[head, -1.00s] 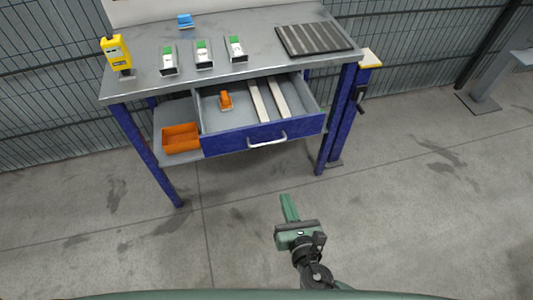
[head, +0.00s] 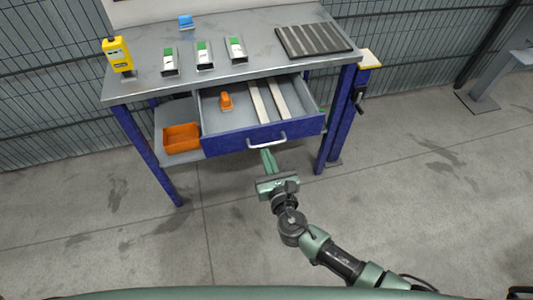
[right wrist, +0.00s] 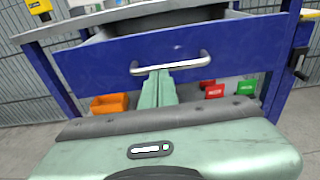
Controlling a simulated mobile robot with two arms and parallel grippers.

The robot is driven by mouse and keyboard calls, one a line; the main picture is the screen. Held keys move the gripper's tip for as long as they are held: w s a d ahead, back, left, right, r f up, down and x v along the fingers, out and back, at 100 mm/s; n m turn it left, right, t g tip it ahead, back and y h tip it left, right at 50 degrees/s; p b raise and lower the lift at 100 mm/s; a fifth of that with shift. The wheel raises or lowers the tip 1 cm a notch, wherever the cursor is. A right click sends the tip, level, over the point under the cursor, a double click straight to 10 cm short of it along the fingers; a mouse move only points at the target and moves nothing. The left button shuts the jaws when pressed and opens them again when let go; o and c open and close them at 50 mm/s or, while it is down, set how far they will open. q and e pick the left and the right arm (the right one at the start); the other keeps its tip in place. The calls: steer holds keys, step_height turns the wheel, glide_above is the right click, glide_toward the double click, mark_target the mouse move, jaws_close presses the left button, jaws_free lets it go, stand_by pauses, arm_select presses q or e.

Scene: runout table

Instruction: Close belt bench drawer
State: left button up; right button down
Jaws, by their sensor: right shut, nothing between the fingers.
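The belt bench drawer (head: 225,146) has a blue front and a silver bar handle (head: 267,145). It stands pulled out from under the grey bench top, and an orange object (head: 226,100) and two pale strips lie in it. My right gripper (head: 267,152) is shut and empty, just in front of the drawer near the handle. In the right wrist view, the closed green fingers (right wrist: 159,74) reach up to the handle (right wrist: 170,64), a little left of its middle. I cannot tell whether they touch it. My left gripper is out of view.
The bench top (head: 260,66) carries a yellow device (head: 117,54), several small green-and-white items and a ribbed dark mat (head: 314,39). An orange bin (head: 181,138) sits on the lower shelf left of the drawer. Blue legs (head: 147,155) flank it. The floor in front is clear.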

steer(key=shift+w+a, duration=0.1)
steer(key=shift+w, duration=0.2)
